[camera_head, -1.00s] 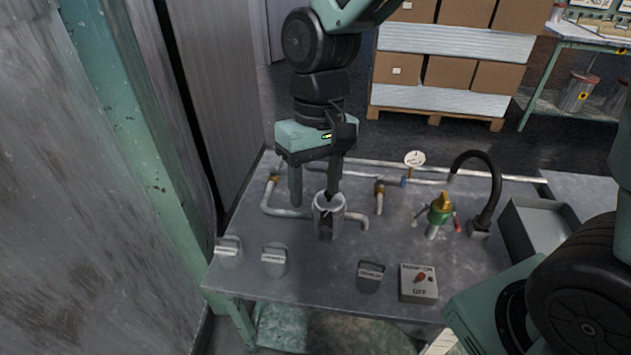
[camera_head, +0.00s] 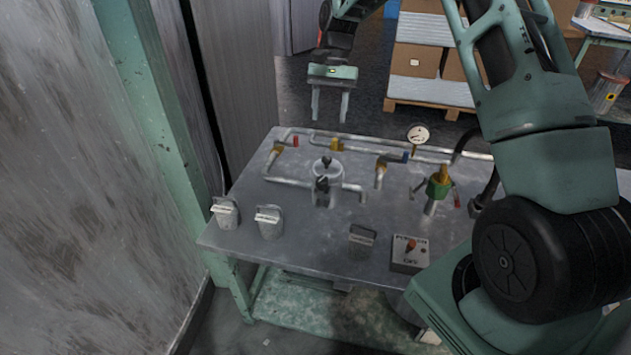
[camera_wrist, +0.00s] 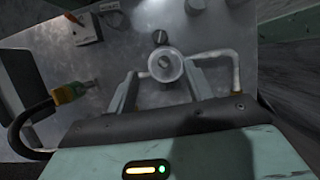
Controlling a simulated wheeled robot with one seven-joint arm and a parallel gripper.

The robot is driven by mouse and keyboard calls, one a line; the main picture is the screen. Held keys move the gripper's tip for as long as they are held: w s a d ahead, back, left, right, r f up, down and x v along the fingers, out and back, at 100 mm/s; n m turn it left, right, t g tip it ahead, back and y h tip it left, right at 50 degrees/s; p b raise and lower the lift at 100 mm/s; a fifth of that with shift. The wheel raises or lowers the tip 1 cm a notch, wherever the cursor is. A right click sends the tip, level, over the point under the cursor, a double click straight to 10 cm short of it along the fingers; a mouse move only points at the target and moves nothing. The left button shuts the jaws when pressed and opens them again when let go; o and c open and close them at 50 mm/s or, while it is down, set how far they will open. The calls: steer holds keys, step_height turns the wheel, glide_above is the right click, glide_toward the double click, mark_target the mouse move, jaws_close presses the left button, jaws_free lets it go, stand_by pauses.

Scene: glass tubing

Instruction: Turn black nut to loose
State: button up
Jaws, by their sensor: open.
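A clear cylindrical housing (camera_head: 326,170) stands on the bench, joined to the silver tubing. A small black piece (camera_head: 326,161) shows at its top. A black knob (camera_head: 321,185) sits at its front. I cannot tell which is the black nut. In the wrist view the round housing top (camera_wrist: 165,65) appears between the fingers, with a black knob (camera_wrist: 160,37) just beyond it. My gripper (camera_head: 329,119) is open and empty, raised well above the bench and apart from the housing, its fingers pointing down. The fingers also flank the housing in the wrist view (camera_wrist: 163,73).
Silver tubing (camera_head: 287,181), a pressure gauge (camera_head: 418,134), and a green and yellow valve (camera_head: 439,185) share the bench. A switch box (camera_head: 410,253) and labelled grey containers (camera_head: 269,221) line its front. A wall and green post (camera_head: 135,80) stand at left.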

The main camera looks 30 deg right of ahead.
mark_target(322, 178)
steer(key=x, duration=1.7)
steer(key=shift+w, duration=0.1)
steer(key=c, duration=1)
